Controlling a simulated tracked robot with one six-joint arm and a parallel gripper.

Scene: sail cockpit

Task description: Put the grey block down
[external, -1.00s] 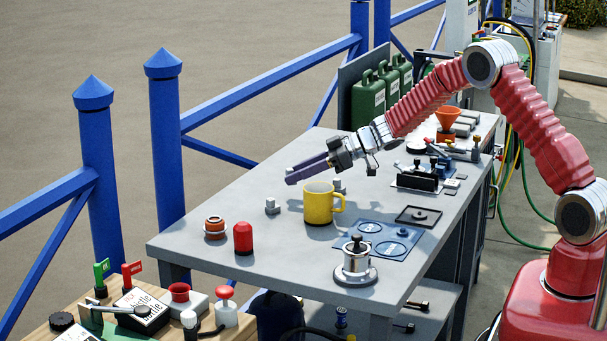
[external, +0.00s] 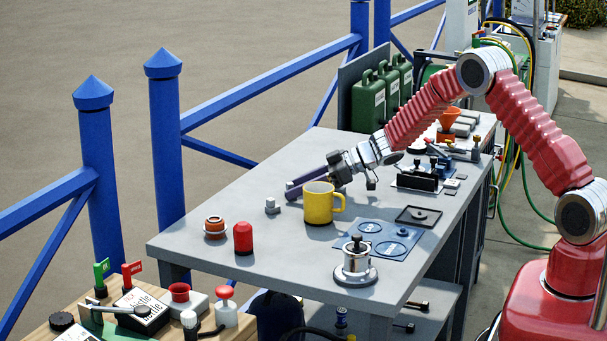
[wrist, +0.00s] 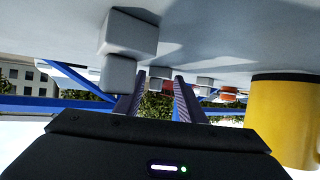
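My gripper (external: 293,188) is low over the grey table, just behind the yellow mug (external: 319,204). In the wrist view its two fingers (wrist: 163,88) are apart, with nothing between them. That view is upside down, with the table at the top. A grey block with a smaller knob (wrist: 130,33) stands on the table beside the fingers, on their left. It is hidden behind my gripper and the mug in the external view. A similar small grey block (external: 272,206) stands on the table left of the mug; it also shows farther off in the wrist view (wrist: 205,81).
The mug is close on the fingers' right in the wrist view (wrist: 283,115). A red cylinder (external: 243,238) and an orange-ringed item (external: 215,227) stand at the table's near left. A blue plate (external: 385,238) and a silver winch (external: 355,262) lie right. The far left table is clear.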

